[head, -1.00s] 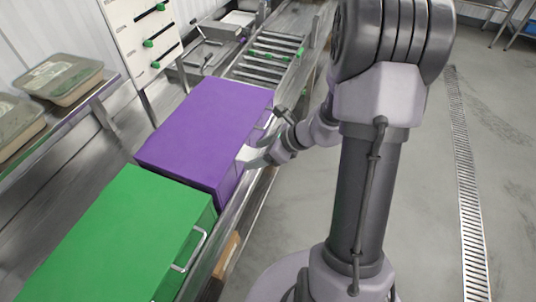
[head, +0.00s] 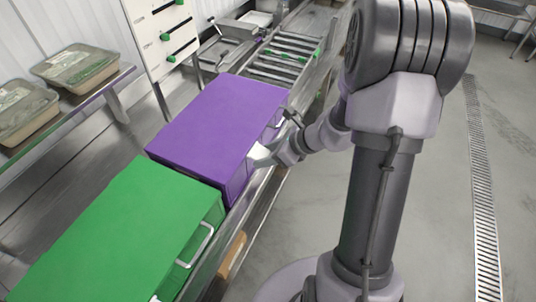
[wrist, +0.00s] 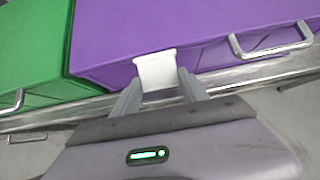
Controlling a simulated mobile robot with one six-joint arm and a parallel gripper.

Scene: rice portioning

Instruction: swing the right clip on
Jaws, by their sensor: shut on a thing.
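The purple box (head: 215,120) stands on the steel counter, its lid down flat. A pale clip (wrist: 156,72) sits on the box's front edge in the wrist view. My gripper (wrist: 158,90) is shut on this clip, one finger at each side of it. In the head view my gripper (head: 272,155) reaches the box's front side from the right, and the clip is mostly hidden there. A silver wire handle (wrist: 270,42) shows on the box's front, to the right of the clip in the wrist view.
A green box (head: 120,235) with a silver handle stands beside the purple one. A roller conveyor (head: 285,60) lies beyond it. Lidded trays (head: 75,68) stand on a shelf at left. A white panel with green knobs (head: 160,35) stands behind. The floor at right is clear.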

